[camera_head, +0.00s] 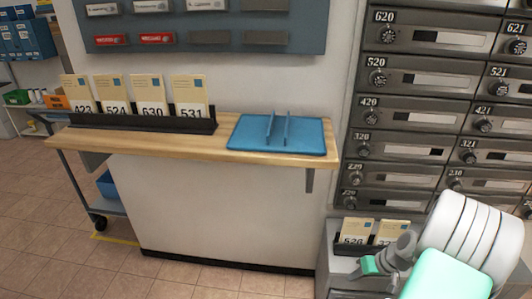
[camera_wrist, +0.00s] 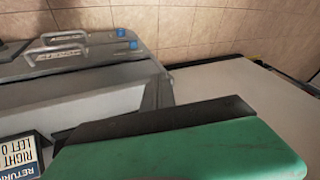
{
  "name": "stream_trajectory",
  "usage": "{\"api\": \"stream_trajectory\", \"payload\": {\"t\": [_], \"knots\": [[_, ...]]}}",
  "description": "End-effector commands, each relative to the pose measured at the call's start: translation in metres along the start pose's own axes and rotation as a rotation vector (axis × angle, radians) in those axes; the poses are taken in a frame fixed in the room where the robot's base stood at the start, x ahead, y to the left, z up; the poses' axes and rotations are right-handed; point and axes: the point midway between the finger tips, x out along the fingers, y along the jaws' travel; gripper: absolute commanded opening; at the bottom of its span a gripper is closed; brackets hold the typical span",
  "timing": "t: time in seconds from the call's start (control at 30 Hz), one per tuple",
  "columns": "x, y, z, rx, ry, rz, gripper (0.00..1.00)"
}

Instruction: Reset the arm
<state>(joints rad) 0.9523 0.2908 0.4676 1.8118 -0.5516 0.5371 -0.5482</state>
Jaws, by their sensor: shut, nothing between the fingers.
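My gripper (camera_head: 374,265) is at the lower right of the head view, beside the low grey stand with envelopes and in front of the mailbox wall. It is shut and holds nothing. My white and mint-green arm is folded close behind it. In the wrist view my gripper (camera_wrist: 165,122) shows as a green finger with a black edge across the bottom. The exact gap between it and the grey surfaces beyond cannot be told.
A wooden counter (camera_head: 80,137) carries a black rack (camera_head: 150,124) of numbered envelopes and a blue tray (camera_head: 250,133). Grey mailboxes (camera_head: 415,80) fill the right. A low stand (camera_head: 338,275) holds envelopes (camera_head: 357,232). Grey handled cases (camera_wrist: 85,50) and a sign (camera_wrist: 20,157) show in the wrist view. Left floor is open.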

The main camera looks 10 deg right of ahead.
Motion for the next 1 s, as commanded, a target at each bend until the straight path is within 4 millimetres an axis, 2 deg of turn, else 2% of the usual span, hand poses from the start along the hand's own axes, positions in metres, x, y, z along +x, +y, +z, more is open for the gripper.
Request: {"api": "stream_trajectory", "payload": {"t": [0.03, 0.1, 0.23, 0.4, 0.5, 0.63, 1.0], "knots": [[-0.05, -0.044, -0.028, -0.042, -0.034, 0.028, 0.0], [-0.088, -0.09, -0.046, -0.071, -0.077, 0.069, 0.0], [-0.162, -0.178, -0.068, -0.119, -0.124, 0.15, 0.0], [-0.264, -0.288, -0.069, -0.162, -0.12, 0.245, 0.0], [-0.311, -0.334, -0.057, -0.17, -0.096, 0.278, 0.0], [-0.34, -0.361, -0.041, -0.164, -0.072, 0.294, 0.0], [-0.342, -0.364, -0.036, -0.16, -0.066, 0.297, 0.0]]}}
